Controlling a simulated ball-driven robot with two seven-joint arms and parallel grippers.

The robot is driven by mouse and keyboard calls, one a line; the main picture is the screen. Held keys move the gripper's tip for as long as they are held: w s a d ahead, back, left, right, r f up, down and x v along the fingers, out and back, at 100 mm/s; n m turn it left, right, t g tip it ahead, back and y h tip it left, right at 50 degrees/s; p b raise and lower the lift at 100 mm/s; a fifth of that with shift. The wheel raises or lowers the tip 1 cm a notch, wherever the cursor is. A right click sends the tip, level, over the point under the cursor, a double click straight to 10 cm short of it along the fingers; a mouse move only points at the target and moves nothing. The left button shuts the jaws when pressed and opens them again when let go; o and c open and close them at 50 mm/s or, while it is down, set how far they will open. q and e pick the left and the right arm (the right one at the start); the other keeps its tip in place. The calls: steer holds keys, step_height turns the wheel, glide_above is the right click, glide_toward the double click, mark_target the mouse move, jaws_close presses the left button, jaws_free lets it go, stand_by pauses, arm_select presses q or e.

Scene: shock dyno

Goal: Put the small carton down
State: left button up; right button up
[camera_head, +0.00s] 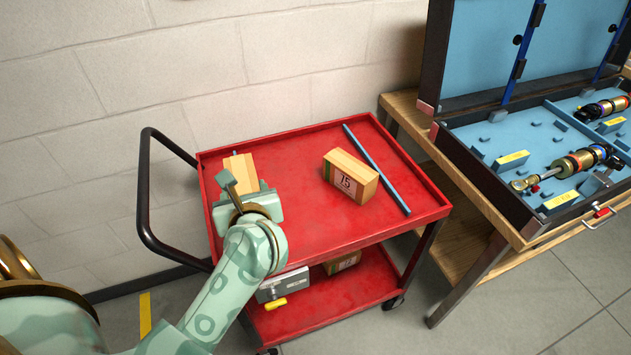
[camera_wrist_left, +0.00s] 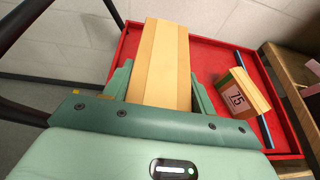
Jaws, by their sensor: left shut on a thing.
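A small tan carton (camera_head: 240,167) is between the fingers of my left gripper (camera_head: 246,188), over the left part of the red cart's top tray (camera_head: 310,231). In the left wrist view the carton (camera_wrist_left: 162,50) sits between the two green fingers, its plain taped top facing the camera. I cannot tell whether its underside touches the tray. My right gripper is in neither view.
A blue rod (camera_head: 376,168) lies along the tray's right side. The tray has a raised rim and a black handle (camera_head: 146,190) at left. The lower shelf holds another carton (camera_head: 343,263) and a grey device (camera_head: 283,286). A wooden bench with an open blue case (camera_head: 478,139) stands right.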

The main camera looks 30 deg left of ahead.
arm_select(q)
steer(key=shift+n+g+y, duration=0.3)
steer(key=shift+y, duration=0.1)
steer(key=w+f+b, duration=0.2)
steer(key=w+f, duration=0.2)
steer(key=w+f+b, duration=0.3)
steer(key=w+f, duration=0.1)
steer(key=w, duration=0.1)
steer(key=w+f+b, duration=0.2)
steer(key=w+f, duration=0.2)
steer(key=f, duration=0.1)
steer(key=shift+w+d, duration=0.35)
steer(key=shift+d, duration=0.05)
steer(key=shift+r, duration=0.1)
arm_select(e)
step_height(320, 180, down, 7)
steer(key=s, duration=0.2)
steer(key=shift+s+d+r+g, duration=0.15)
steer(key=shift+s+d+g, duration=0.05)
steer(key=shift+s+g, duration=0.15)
arm_select(q)
steer(key=shift+f, duration=0.2)
steer(key=o, duration=1.3)
steer(key=shift+s, duration=0.1)
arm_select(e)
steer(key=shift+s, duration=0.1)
